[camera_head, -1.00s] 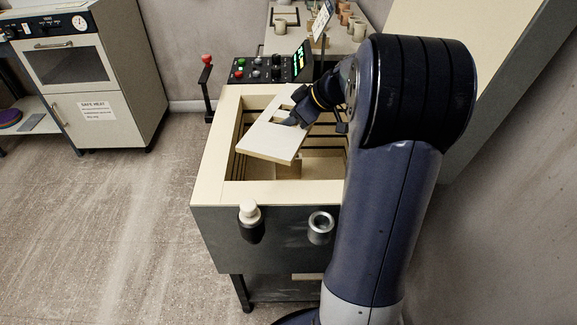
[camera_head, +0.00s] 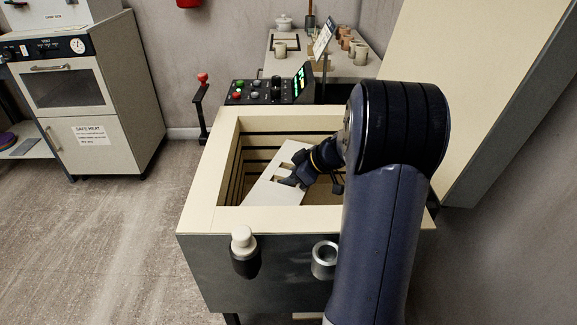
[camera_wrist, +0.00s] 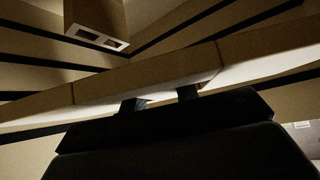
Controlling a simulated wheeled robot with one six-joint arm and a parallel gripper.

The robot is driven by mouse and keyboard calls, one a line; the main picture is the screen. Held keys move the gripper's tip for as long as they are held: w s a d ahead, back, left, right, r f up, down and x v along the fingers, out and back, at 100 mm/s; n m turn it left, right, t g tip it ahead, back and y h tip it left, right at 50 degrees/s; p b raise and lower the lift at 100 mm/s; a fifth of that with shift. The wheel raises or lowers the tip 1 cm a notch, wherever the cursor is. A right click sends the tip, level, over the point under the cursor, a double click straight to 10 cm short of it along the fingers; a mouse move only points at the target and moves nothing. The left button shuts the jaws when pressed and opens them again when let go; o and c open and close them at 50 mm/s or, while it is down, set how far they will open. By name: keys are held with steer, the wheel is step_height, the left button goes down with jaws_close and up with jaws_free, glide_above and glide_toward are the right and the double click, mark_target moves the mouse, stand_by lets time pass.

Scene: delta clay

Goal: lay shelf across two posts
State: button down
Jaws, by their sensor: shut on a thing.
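The shelf (camera_head: 262,194) is a pale flat slab with cut-outs near its far end. It is tilted inside the open kiln (camera_head: 196,218), partly below the rim. My gripper (camera_head: 291,180) is shut on the shelf near these cut-outs. In the wrist view the shelf (camera_wrist: 110,82) runs as a long edge across the picture, with my gripper's fingers (camera_wrist: 161,98) at it. A post (camera_wrist: 97,22) with two holes in its end shows beyond the shelf, apart from it in the picture. I cannot make out a second post. The shelf and my arm hide much of the kiln floor.
The kiln has slotted inner walls and a broad pale rim. A control box (camera_head: 262,91) stands behind it. Two round fittings, one plugged (camera_head: 243,252) and one open (camera_head: 324,260), are on its front. A table (camera_head: 345,68) with cups is farther back.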

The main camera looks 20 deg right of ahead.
mark_target(307, 190)
step_height(307, 190, down, 8)
steer(key=b, duration=0.1)
stand_by(0.4)
steer(key=shift+f+b, duration=0.5)
steer(key=shift+b, duration=0.75)
steer(key=c, duration=1.1)
jaws_free()
steer(key=p+v, duration=0.3)
steer(key=v, duration=0.5)
steer(key=shift+w+a+r, duration=0.1)
steer(key=shift+r, duration=0.25)
